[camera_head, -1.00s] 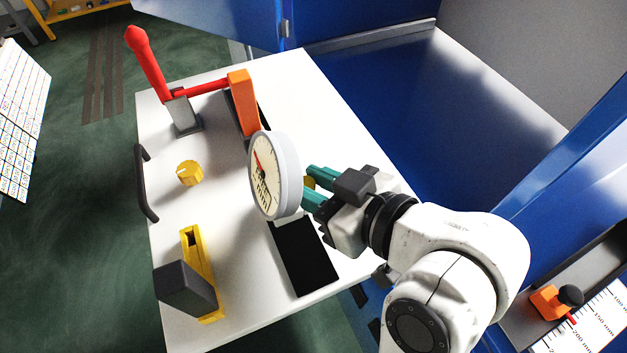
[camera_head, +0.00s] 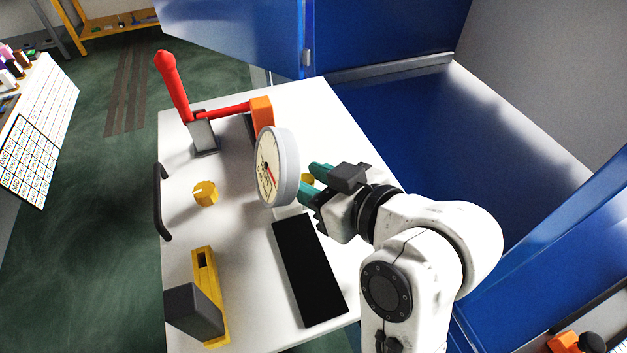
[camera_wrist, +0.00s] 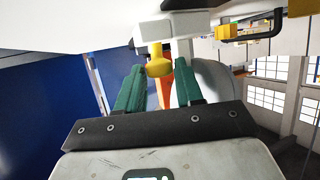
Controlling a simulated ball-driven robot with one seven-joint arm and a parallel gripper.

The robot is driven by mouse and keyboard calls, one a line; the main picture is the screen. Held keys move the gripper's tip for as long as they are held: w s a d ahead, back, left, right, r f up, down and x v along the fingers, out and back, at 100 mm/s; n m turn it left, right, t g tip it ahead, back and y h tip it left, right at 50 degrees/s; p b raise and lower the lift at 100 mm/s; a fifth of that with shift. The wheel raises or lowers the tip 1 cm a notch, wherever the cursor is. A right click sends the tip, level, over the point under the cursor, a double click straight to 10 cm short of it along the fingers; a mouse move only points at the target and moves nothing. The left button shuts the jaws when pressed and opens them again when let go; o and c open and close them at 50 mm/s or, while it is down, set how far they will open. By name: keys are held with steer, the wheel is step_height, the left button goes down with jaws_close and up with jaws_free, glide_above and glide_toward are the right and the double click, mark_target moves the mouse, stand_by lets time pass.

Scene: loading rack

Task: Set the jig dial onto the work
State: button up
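The jig dial (camera_head: 270,168) is a round gauge with a cream face, dark marks and a grey rim. It faces left in the head view, overlapping the orange block (camera_head: 262,118). Which part is the work is unclear.
The white table (camera_head: 240,230) carries a red lever (camera_head: 172,85) on a grey post, a yellow dial knob (camera_head: 205,193), a black pad (camera_head: 308,270) and a yellow stand with a dark block (camera_head: 193,311). A black handle (camera_head: 160,202) lines its left edge. A blue cabinet (camera_head: 400,125) stands right.

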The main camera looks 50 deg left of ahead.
steer(key=shift+d, duration=0.1)
steer(key=b+v, duration=0.1)
steer(key=v, duration=0.9)
steer(key=shift+d+b, duration=0.3)
steer(key=shift+b, duration=0.05)
steer(key=shift+r, duration=0.1)
